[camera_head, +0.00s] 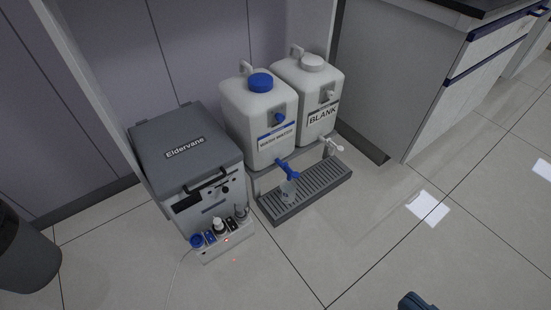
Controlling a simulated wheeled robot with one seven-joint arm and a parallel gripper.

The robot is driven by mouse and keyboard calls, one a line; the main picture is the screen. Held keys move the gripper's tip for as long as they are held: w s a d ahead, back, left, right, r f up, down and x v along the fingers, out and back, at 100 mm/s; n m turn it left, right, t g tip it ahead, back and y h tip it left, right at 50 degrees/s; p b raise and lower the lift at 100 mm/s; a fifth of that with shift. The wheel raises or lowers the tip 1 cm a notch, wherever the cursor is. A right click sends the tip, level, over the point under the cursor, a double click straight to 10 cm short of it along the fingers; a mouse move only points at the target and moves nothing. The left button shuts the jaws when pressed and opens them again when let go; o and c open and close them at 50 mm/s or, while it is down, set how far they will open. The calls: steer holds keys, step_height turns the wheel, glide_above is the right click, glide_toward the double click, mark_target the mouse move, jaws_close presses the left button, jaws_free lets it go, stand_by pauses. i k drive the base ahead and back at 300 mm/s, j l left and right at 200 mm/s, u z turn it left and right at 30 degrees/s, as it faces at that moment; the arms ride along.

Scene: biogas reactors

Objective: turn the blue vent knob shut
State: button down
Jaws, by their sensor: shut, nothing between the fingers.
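A small blue knob (279,118) sits on the upper front of the left white tank (236,118), above its label. I take it to be the vent knob; its turn position is too small to read. The same tank has a wide blue cap (260,82) on top and a blue tap (287,168) low at the front, above a grey slotted drip tray (327,186). My gripper is not recognisable here; only a dark rounded piece shows at the bottom edge, and nothing touches the knob.
A white "BLANK" tank (328,130) stands close on the right. A grey "Eldervane" box (187,150) stands on the left, with a rack (228,249) of small items before it. A cabinet (415,85) is at right, a dark bin (25,255) at left. The front floor is clear.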

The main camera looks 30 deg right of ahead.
mark_target(280, 118)
steer(key=i+l+z, duration=0.25)
steer(key=i+l, duration=0.15)
steer(key=l, duration=0.15)
steer(key=i+l+z, duration=0.2)
steer(key=i+l, duration=0.2)
steer(key=l, duration=0.1)
